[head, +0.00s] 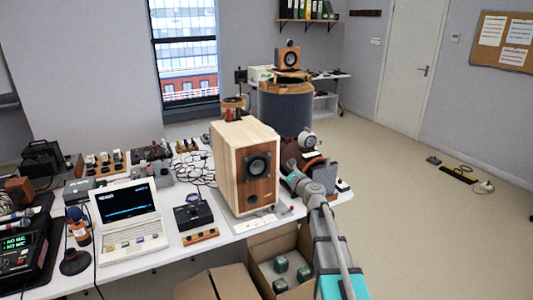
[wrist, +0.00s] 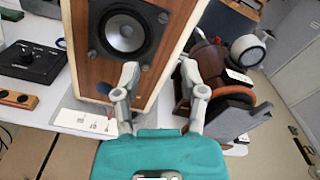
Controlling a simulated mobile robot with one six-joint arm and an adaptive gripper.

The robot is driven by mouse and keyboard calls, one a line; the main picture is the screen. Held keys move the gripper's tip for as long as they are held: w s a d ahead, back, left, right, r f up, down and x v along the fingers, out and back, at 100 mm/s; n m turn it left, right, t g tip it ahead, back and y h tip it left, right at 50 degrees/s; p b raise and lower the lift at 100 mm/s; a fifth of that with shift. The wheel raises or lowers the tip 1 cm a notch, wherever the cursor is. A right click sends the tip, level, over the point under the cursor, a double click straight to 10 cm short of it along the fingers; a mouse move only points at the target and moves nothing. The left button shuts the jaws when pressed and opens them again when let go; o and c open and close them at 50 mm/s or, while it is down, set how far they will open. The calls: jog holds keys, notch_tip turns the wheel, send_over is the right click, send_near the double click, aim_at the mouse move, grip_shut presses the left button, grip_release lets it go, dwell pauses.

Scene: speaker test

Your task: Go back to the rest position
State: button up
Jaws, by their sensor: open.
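My gripper (wrist: 159,76) is open, its two pale grey fingers spread above a teal body in the wrist view. In the head view my gripper (head: 291,170) is at the table's right end, just right of the wooden speaker. The speaker (head: 232,180) stands upright on the white table, with a dark cone on its brown front. In the wrist view the speaker (wrist: 150,62) fills the space beyond the fingers, and nothing is held between them. I cannot tell whether a finger touches it. The rest position has no visible mark.
A brown and grey device (wrist: 232,100) stands close to the right finger. A laptop (head: 128,217) and a black control box (head: 193,214) lie left of the speaker. An open carton (head: 258,272) is below the table edge. The floor (head: 430,230) at right is mostly free.

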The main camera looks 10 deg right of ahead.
jog(key=s+a+f+n+g+y+p, duration=0.1)
jog(key=s+a+f+n+g, duration=0.35)
jog(key=s+n, duration=0.4)
jog(key=s+a+f+n+g+y+p, duration=0.1)
jog(key=s+a+f+n+g, duration=0.35)
jog(key=s+a+n, duration=0.35)
jog(key=s+d+f+n+g+h, duration=0.1)
jog(key=s+d+n+g+h, duration=0.1)
jog(key=s, duration=0.3)
jog(key=s+d+f+n+g+h+p, duration=0.1)
jog(key=s+d+f+n+g+h, duration=0.1)
jog(key=s+n, duration=0.3)
jog(key=s+d+f+n+g+h+p, duration=0.1)
jog(key=s+d+f+n+g+h, duration=0.1)
jog(key=s, duration=0.5)
jog(key=d+n+g+h, duration=0.1)
jog(key=d+n+g, duration=0.1)
jog(key=shift+s+d+h, duration=0.2)
jog(key=shift+d+h, duration=0.1)
jog(key=shift+d, duration=0.05)
jog(key=shift+f, duration=0.1)
